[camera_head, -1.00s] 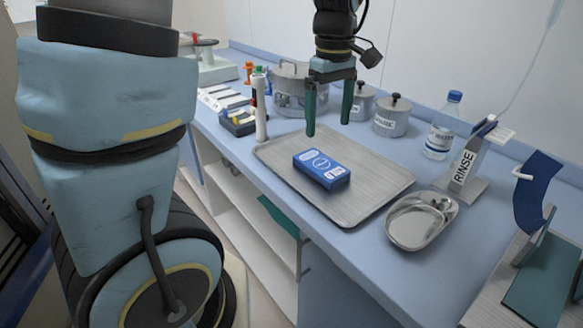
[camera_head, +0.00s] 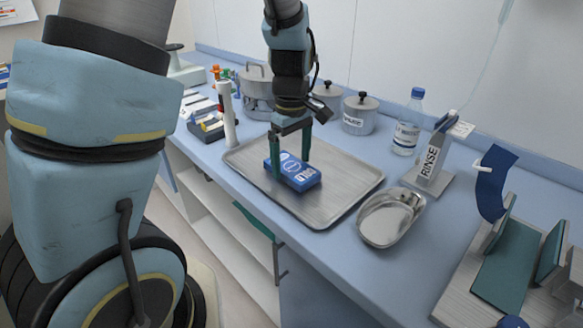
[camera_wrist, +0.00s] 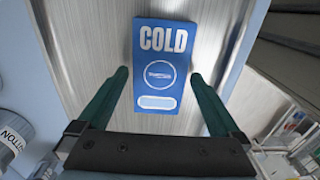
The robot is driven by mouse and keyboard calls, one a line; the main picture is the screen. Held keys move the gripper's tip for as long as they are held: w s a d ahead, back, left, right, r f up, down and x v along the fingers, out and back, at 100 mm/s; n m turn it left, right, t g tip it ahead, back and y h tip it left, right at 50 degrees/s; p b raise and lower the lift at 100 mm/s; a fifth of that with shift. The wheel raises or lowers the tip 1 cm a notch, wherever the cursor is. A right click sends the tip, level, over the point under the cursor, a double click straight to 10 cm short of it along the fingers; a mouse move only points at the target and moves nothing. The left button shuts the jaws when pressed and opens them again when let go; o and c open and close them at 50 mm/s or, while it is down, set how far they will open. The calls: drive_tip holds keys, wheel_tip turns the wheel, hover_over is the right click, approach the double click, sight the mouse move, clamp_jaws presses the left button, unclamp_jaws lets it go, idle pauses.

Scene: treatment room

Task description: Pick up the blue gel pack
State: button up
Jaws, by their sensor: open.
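The blue gel pack (camera_head: 293,171) lies flat on the metal tray (camera_head: 333,205). In the wrist view the gel pack (camera_wrist: 163,65) shows the word COLD and a round label, on the brushed tray surface. My gripper (camera_head: 292,163) is open, with its green fingers down at the pack in the head view. In the wrist view my gripper's fingertips (camera_wrist: 159,73) stand on either side of the pack's lower half, with a small gap on each side. Nothing is held.
A kidney dish (camera_head: 389,217) sits right of the tray. A white cylinder (camera_head: 228,112) stands by the tray's left corner. The tray's front part is clear.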

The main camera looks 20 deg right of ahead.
sight(291, 166)
drive_tip(key=shift+f, duration=0.3)
drive_tip(key=shift+c, duration=0.2)
drive_tip(key=c, duration=1.4)
drive_tip(key=shift+o, duration=0.2)
wheel_tip(291, 166, up, 15)
drive_tip(key=p, duration=0.3)
drive_tip(key=shift+p, duration=0.4)
